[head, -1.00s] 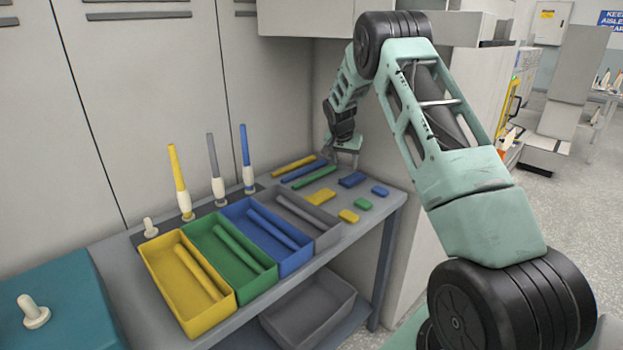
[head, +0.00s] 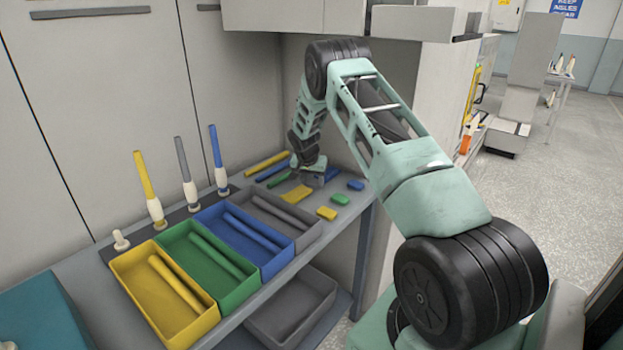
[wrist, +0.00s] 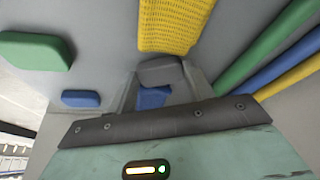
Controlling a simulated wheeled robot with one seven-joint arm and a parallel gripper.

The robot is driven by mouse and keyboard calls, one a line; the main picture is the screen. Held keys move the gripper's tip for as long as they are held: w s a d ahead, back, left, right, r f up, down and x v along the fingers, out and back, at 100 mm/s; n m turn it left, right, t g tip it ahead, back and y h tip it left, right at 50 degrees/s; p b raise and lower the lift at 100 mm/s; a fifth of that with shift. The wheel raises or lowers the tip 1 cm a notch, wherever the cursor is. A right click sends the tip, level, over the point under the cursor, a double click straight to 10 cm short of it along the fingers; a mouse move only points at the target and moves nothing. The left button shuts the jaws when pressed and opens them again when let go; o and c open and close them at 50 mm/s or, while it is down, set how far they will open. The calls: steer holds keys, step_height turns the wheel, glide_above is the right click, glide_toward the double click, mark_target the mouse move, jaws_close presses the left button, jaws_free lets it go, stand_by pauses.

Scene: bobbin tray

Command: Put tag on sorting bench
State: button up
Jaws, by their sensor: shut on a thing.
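My gripper (head: 314,180) is low over the right end of a grey bench (head: 352,222). It is shut on a blue tag (head: 332,173), a small flat block. In the wrist view the blue tag (wrist: 153,97) shows between the grey fingers (wrist: 163,78), which partly hide it. I cannot tell whether it touches the bench top. A smaller blue block (head: 355,185), a green block (head: 340,199) and a yellow block (head: 327,213) lie to the right and front. A flat yellow mesh piece (head: 297,193) lies beside the gripper.
Yellow (head: 205,322), green (head: 240,291), blue (head: 279,262) and grey (head: 306,243) trays stand along the bench. Coloured rods (head: 266,162) lie near the back wall. A grey bin (head: 290,325) sits below.

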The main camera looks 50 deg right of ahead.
steer(key=o, duration=1)
steer(key=shift+f, duration=0.1)
steer(key=b+v, duration=0.1)
steer(key=v, duration=1.1)
